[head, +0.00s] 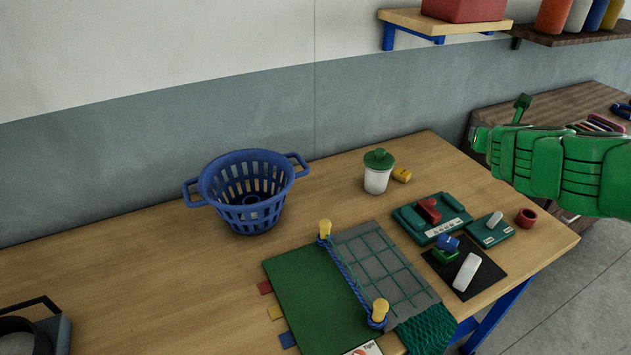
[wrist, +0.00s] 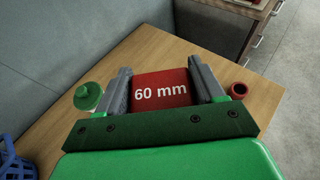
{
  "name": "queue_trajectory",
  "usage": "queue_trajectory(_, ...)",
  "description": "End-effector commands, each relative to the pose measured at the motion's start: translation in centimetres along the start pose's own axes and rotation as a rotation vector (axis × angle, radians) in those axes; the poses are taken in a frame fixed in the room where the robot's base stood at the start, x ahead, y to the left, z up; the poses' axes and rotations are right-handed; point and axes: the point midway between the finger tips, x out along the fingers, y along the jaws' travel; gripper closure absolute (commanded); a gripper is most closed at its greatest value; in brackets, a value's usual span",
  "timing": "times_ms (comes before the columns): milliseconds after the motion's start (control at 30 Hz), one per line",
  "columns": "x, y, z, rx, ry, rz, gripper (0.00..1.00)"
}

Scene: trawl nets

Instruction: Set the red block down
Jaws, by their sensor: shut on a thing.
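In the wrist view my gripper (wrist: 168,88) is shut on a red block (wrist: 160,79) with "60 mm" in white on its face. The two grey fingers press on its left and right sides. The block is above the wooden table (wrist: 205,56); I cannot tell how high, since its lower part is hidden by my gripper's green front. In the head view I cannot make out the held block or my fingers.
The table (head: 130,245) carries a blue basket (head: 247,190), a green-lidded jar (head: 377,172), a green mat (head: 305,285), a teal tray (head: 432,219) with a red piece, and a red ring (head: 526,218). Bare wood lies between basket and jar.

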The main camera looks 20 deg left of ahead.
Motion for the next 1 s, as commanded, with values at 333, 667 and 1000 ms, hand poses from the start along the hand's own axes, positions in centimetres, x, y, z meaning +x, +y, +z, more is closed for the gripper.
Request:
queue_trajectory(333,2.8,1.5,0.0,-0.023,0.000,0.058,0.65)
queue_trajectory(667,7.2,5.7,0.5,-0.075,0.001,0.184,0.65)
queue_trajectory(1000,11.3,13.4,2.2,-0.158,-0.002,0.375,0.65)
